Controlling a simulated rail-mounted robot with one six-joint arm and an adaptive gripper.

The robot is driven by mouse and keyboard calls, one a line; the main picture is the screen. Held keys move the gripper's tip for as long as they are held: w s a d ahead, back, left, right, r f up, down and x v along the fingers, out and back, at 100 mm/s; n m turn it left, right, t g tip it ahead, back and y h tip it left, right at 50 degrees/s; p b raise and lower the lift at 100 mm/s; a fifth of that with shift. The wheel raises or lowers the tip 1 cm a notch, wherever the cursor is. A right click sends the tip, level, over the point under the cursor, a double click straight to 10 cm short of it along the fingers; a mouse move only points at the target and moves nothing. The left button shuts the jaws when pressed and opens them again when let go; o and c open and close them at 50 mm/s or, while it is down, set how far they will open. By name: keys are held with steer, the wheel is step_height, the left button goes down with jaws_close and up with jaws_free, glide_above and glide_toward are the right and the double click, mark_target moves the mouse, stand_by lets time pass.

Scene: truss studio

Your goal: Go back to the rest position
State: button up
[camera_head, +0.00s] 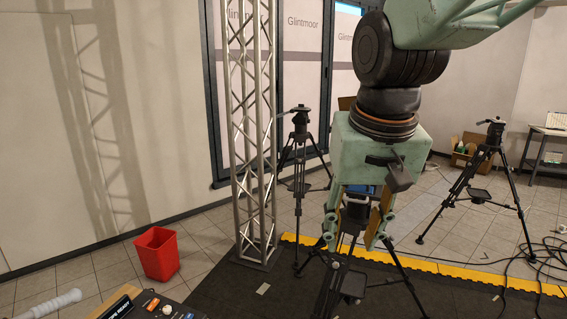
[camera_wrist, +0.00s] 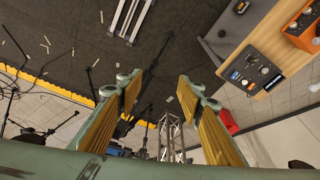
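My gripper (camera_head: 353,243) hangs from the arm at the right of centre in the head view, its fingers pointing down. In the wrist view the two yellow-padded fingers stand well apart, so my gripper (camera_wrist: 160,85) is open. Nothing is between the pads; only the distant floor and stands show through the gap. In the head view a tripod behind the fingers partly overlaps them, and I cannot judge its distance from them.
A tabletop (camera_wrist: 255,40) bears a control box (camera_wrist: 252,72) and an orange device (camera_wrist: 302,25). A red bin (camera_head: 157,253) stands left of a metal truss (camera_head: 254,130). Tripods (camera_head: 300,165) stand behind, another (camera_head: 487,175) at right. Cables cross the floor at right.

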steer(key=s+d+f+b, duration=0.3)
steer(key=s+d, duration=0.1)
steer(key=s, duration=0.7)
steer(key=s+d+f+b, duration=0.3)
steer(key=s+d, duration=0.1)
steer(key=s, duration=0.7)
steer(key=shift+d+f+t, duration=0.15)
steer(key=shift+d+t, duration=0.25)
